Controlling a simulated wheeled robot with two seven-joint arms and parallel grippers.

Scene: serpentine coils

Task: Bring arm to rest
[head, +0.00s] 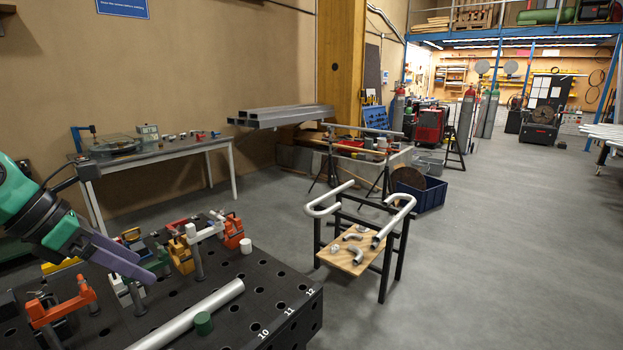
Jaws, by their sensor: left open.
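My left arm, green and dark grey, comes in from the left edge in the head view. My left gripper (152,268) has purple-grey fingers that point right and down over the black perforated welding table (262,290). It is open, and I see nothing held between its fingers. The fingertips appear close to clamps on the table, but I cannot tell the exact gap. My right arm and right gripper do not show.
Open grey floor (500,230) lies further right.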

